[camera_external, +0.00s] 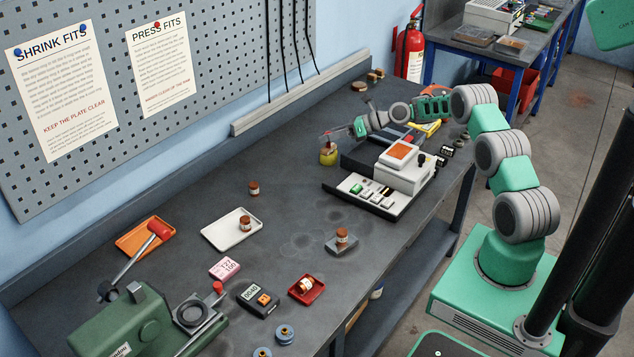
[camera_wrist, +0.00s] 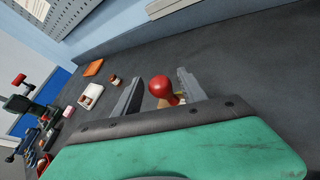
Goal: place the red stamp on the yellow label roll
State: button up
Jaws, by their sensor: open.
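The yellow label roll (camera_external: 328,156) stands on the bench left of the grey console. A small red part of the red stamp (camera_external: 326,139) shows just above it, mostly hidden by my gripper (camera_external: 339,131). In the wrist view, the stamp's round red knob (camera_wrist: 161,88) sits between the two fingers of my gripper (camera_wrist: 160,77), with a tan part below it. The fingers are apart, with gaps beside the knob. The stamp appears to rest on the roll, but its base is hidden and I cannot tell how well it is seated.
The grey console (camera_external: 358,196) stands right of the roll. A small brown-capped jar (camera_external: 253,188), a white tray (camera_external: 216,238) and an orange tray (camera_external: 132,244) lie toward the left. The bench between the roll and the trays is mostly clear.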

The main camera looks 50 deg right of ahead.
jog(key=shift+r, duration=0.2)
jog(key=b+v, duration=0.2)
jog(key=v, duration=1)
jog(key=s+a+r+n+g+h, duration=0.1)
jog(key=s+a+r+n+g, duration=0.15)
jog(key=a+n, duration=0.4)
jog(key=s+a+r+n+g+h, duration=0.1)
jog(key=s+a+r+n+h, duration=0.15)
jog(key=a+n, duration=0.4)
jog(key=s+a+r+n+g+h, duration=0.1)
jog(key=s+a+r+n+g, duration=0.15)
jog(key=a+n, duration=0.4)
jog(key=s+a+f+n+h, duration=0.1)
jog(key=s+a+n, duration=0.1)
jog(key=s+n, duration=0.5)
jog(key=s+a+f+n+g+h, duration=0.1)
jog(key=s+n, duration=0.6)
jog(key=s, duration=0.7)
jog(key=shift+a+f+h, duration=0.35)
jog(key=shift+a+h, duration=0.4)
jog(key=shift+a, duration=0.3)
